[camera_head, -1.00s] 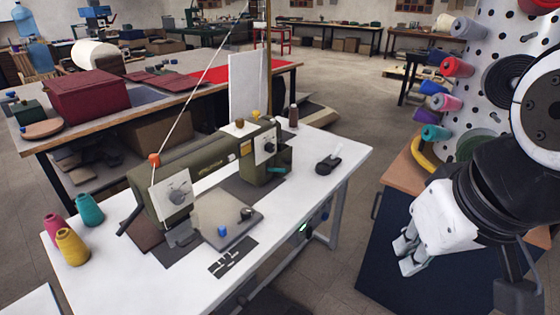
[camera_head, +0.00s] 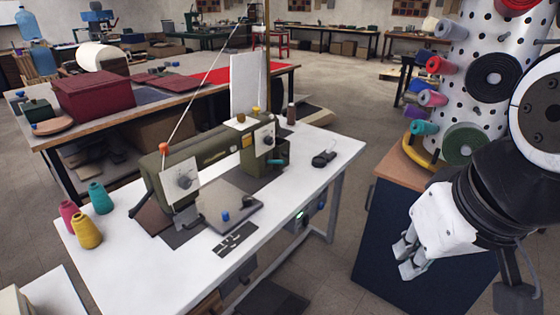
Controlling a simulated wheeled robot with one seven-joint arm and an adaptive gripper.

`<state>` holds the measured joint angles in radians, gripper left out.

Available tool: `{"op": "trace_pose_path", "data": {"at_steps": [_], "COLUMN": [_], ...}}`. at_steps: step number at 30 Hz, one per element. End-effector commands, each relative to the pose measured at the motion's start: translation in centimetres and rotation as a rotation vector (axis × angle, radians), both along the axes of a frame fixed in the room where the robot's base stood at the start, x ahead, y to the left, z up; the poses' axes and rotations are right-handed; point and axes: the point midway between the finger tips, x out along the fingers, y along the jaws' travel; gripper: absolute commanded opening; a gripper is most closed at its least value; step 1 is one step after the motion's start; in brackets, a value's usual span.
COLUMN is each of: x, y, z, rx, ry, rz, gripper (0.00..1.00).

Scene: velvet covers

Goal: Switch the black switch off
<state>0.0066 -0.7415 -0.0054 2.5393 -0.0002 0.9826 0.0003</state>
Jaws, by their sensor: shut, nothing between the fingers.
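A dark switch box with a lit green spot (camera_head: 300,216) is mounted under the front right edge of the white sewing table (camera_head: 150,270). It is small, and I cannot make out its buttons or tell for certain that it is the black switch. An olive sewing machine (camera_head: 215,150) stands on the table. A small black object (camera_head: 323,158) lies at the table's right end; its kind is unclear. My gripper (camera_head: 404,260) is at the right, pointing down-left, shut and empty. It is apart from the table and the switch box, in front of the dark blue cabinet.
The dark blue cabinet (camera_head: 375,250) with a wooden top and a pegboard of thread spools (camera_head: 490,75) stand at the right. Several thread cones (camera_head: 86,231) stand on the table's left. Floor shows between table and cabinet.

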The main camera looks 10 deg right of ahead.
Motion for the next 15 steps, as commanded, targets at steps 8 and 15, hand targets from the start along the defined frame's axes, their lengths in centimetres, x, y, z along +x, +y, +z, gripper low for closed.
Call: {"op": "trace_pose_path", "data": {"at_steps": [8, 15], "x": [4.7, 10.9], "y": [1.6, 3.0], "z": [-3.3, -7.4], "rx": [0.162, 0.373], "ry": [0.091, 0.196], "rz": [-0.162, -0.392], "gripper": [0.0, 0.0]}}
